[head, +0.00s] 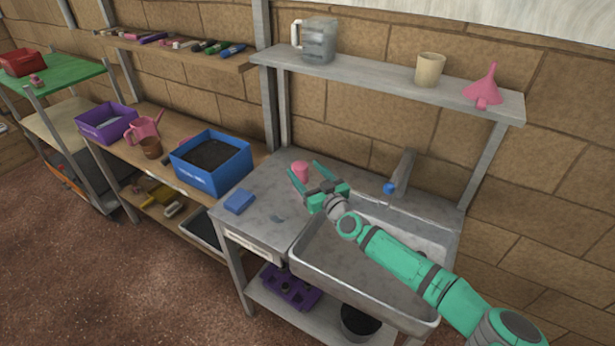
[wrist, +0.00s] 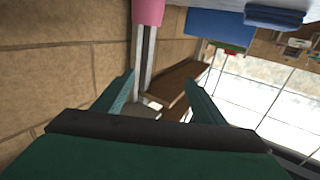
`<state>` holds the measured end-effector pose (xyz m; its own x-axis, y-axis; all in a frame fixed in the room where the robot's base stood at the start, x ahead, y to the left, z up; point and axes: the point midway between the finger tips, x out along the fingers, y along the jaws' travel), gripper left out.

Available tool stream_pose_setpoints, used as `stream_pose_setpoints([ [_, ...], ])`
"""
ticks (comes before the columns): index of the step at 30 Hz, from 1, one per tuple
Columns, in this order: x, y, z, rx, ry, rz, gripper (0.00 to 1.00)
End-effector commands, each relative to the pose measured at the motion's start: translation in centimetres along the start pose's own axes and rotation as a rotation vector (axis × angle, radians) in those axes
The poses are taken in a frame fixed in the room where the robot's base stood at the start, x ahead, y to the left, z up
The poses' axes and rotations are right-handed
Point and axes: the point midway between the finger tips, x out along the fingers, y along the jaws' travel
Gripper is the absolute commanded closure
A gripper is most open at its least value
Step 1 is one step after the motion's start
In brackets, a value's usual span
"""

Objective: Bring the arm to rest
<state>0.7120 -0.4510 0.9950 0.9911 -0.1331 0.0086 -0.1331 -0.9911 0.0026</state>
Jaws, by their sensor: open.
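My teal gripper (head: 304,172) is over the metal sink bench (head: 274,216), fingers spread and pointing to the back left. A small pink cup (head: 300,170) shows between the fingertips in the head view. In the wrist view my gripper (wrist: 160,82) is open with nothing between its fingers. A pink thing, likely the same cup (wrist: 148,12), shows at the top edge there, clear of the fingers. My arm reaches across the sink basin from the lower right.
The sink basin (head: 322,262) has a tap (head: 402,172) behind it. A shelf above holds a jug (head: 319,41), a beige cup (head: 430,69) and a pink funnel (head: 484,88). A blue sponge-like block (head: 239,201) lies left. A blue soil box (head: 211,164) stands on the wooden bench.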

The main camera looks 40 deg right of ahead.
Motion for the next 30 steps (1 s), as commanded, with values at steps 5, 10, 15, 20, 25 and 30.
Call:
stream_pose_setpoints([
  [5, -2.1, -0.9, -1.1, -0.001, 0.000, -0.001, 0.35],
  [10, -3.5, -1.6, -1.9, -0.001, 0.001, -0.002, 0.35],
  [15, -4.0, -1.9, -2.0, 0.001, 0.000, 0.000, 0.35],
  [20, -4.0, -2.0, -2.1, 0.002, 0.002, -0.002, 0.35],
  [25, -2.6, -6.1, -3.0, 0.041, 0.049, -0.051, 0.35],
  [30, -0.4, -15.5, -6.2, 0.140, 0.170, -0.160, 0.35],
])
